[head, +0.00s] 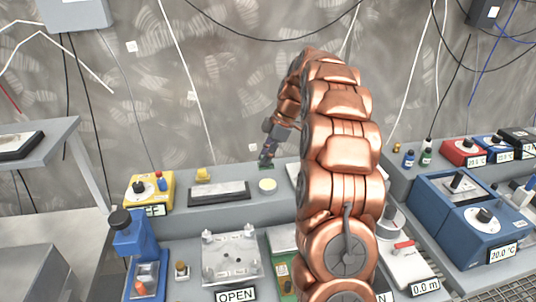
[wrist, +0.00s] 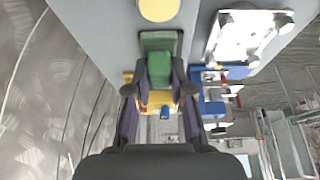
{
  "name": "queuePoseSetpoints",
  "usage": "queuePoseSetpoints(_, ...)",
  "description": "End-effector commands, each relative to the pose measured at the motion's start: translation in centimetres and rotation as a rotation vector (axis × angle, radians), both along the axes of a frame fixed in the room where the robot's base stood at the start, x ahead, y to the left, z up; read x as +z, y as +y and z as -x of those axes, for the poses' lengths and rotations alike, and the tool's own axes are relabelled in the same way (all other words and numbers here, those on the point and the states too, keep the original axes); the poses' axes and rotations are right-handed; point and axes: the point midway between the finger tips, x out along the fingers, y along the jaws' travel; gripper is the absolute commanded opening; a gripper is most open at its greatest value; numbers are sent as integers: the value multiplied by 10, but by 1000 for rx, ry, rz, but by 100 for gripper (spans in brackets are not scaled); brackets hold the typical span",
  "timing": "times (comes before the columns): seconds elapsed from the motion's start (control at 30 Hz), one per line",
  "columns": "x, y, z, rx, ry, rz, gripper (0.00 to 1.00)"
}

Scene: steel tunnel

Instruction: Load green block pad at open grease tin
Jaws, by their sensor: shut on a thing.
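My gripper (wrist: 158,88) is shut on a green block (wrist: 158,64), its two dark fingers on either side of it. In the head view my gripper (head: 266,158) hangs above the back ledge, with a small bit of green at its tip. The open grease tin (head: 267,185), a round pale yellow disc, sits on the ledge just below the tip in that picture. In the wrist view the grease tin (wrist: 159,8) is at the top edge, partly cut off, beyond the block and apart from it. I cannot make out the block's pad face.
A dark-framed slab (head: 219,191) lies left of the tin; a yellow box (head: 150,190) stands further left. A metal plate with corner knobs (head: 231,258) sits in front. My arm hides part of the bench right of the tin. Blue boxes (head: 466,205) stand at right.

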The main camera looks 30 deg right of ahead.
Motion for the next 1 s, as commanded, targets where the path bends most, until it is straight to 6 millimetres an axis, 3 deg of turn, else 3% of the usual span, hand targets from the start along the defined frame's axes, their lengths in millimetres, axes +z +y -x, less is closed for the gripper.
queuePoseSetpoints(0.37, -8, -6, 2, 19, 0, 0, 0)
queuePoseSetpoints(1.0, -57, -5, 3, 19, -1, 1, 0)
